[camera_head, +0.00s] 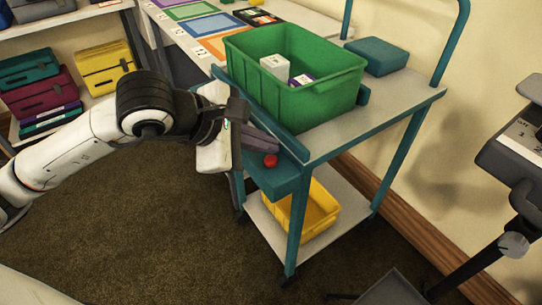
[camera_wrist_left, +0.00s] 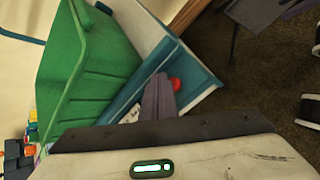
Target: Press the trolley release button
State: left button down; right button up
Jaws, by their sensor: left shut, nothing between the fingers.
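The trolley release button is a small red dome (camera_head: 270,160) on a teal ledge (camera_head: 276,182) at the near end of the trolley. It also shows in the left wrist view as a red spot (camera_wrist_left: 176,84). My left gripper (camera_head: 268,146) is shut and empty, with its grey fingers pointing at the ledge. In the head view the fingertips are just behind the button. In the left wrist view the fingertips (camera_wrist_left: 160,80) are close beside it. I cannot tell whether they touch the ledge. My right gripper is not in view.
A green bin (camera_head: 300,95) with small boxes in it stands on the trolley top, close to my left gripper. A yellow bin (camera_head: 312,212) is on the lower shelf. A teal case (camera_head: 377,55) lies behind. A dark stand (camera_head: 515,160) is at the right.

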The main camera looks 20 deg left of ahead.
aim_at(265, 165)
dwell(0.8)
pick_arm(q)
jog(key=shift+f+b, duration=0.45)
jog(key=shift+b, duration=0.25)
jog(key=shift+f+b, duration=0.5)
jog(key=shift+b, duration=0.15)
dwell(0.5)
dwell(0.4)
jog(key=shift+r+p, duration=0.4)
jog(key=shift+r, duration=0.5)
jog(key=shift+r+p, duration=0.3)
jog(key=shift+r, duration=0.1)
notch_tip(265, 165, up, 4)
jog(key=shift+r+p, duration=0.15)
jog(key=shift+p, duration=1.05)
